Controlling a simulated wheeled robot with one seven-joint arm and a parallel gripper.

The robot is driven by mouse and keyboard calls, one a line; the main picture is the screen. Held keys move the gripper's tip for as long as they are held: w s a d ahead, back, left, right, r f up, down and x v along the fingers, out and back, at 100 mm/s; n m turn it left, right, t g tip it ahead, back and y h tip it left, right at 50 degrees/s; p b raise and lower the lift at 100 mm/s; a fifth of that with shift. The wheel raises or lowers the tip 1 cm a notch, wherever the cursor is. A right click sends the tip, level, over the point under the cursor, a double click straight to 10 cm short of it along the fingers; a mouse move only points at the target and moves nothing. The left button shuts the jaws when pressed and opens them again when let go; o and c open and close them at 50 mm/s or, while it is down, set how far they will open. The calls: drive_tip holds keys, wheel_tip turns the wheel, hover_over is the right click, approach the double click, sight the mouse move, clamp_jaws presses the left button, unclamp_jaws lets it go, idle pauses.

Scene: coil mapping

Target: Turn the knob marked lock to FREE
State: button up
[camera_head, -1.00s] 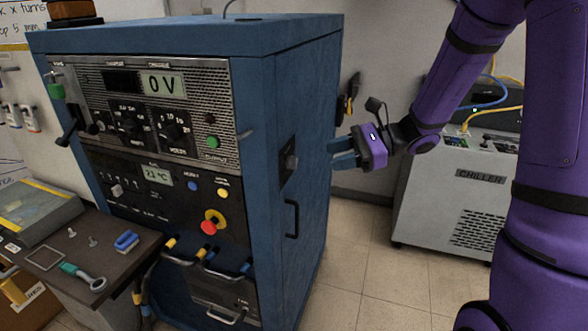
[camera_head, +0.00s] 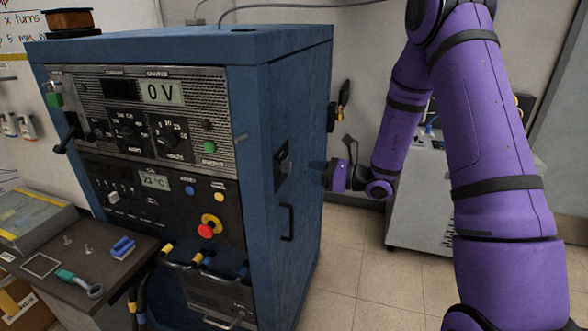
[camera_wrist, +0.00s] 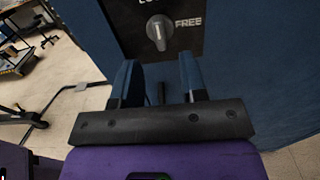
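The grey lock knob (camera_wrist: 159,29) sits on a dark plate (camera_wrist: 142,44) on the blue cabinet's side. The word FREE is printed to the right of the knob; a label above it is cut off by the frame edge. In the head view the plate (camera_head: 281,170) is on the cabinet's right side. My gripper (camera_wrist: 158,66) is open and empty, its two blue fingers apart just below the knob in the wrist view, not around it. My gripper also shows in the head view (camera_head: 318,171), close to the cabinet side.
The blue cabinet (camera_head: 296,95) has a dark handle (camera_head: 287,222) below the plate. Dark tools (camera_head: 341,102) hang behind the cabinet. A grey chiller (camera_head: 405,215) stands behind my arm. A small table (camera_head: 125,268) with tools is at the left. Tiled floor is clear right of the cabinet.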

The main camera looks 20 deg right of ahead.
sight(287, 167)
drive_tip(key=x, duration=0.5)
drive_tip(key=shift+w+a, duration=0.2)
drive_tip(key=shift+a, duration=0.1)
clamp_jaws()
